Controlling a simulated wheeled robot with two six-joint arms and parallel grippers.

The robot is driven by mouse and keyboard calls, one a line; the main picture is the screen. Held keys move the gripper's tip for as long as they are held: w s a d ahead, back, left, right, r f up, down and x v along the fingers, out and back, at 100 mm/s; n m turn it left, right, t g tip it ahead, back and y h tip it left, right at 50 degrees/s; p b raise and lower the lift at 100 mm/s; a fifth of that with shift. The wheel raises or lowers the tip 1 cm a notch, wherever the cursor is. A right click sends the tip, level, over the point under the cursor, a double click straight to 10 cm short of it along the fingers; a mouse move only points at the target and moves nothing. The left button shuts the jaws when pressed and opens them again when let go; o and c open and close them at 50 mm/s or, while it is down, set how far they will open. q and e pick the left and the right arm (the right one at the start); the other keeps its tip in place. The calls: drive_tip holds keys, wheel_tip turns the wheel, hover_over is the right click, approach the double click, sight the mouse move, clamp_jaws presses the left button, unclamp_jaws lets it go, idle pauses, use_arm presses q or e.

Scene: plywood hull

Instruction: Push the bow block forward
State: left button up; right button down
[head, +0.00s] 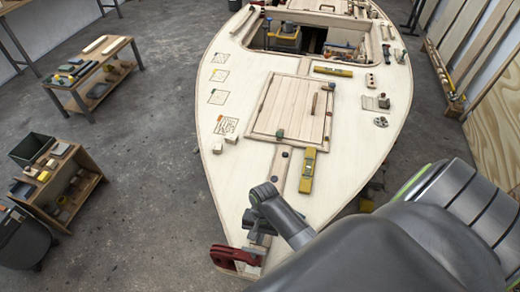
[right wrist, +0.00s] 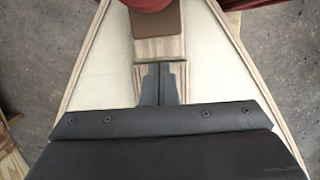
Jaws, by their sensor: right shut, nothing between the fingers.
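The bow block (right wrist: 159,47) seems to be the pale wooden piece on the centre line near the hull's pointed tip in the right wrist view. A brown pad (right wrist: 158,22) and a red part cover its far portion. A dark seam separates it from the wooden centre strip. My right gripper (right wrist: 158,68) is shut and empty, its fingertips just short of that seam; I cannot tell whether they touch the block. In the head view my right gripper (head: 258,238) is low over the bow, and the block is mostly hidden behind it. My left gripper is not in view.
A red clamp (head: 237,258) sits at the bow tip. Small pale blocks (head: 231,138) lie on the left deck. Workbenches stand on the floor to the left.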

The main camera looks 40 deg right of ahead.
sight(258, 249)
drive_tip(key=shift+s+a, duration=1.1)
drive_tip(key=shift+a, duration=0.15)
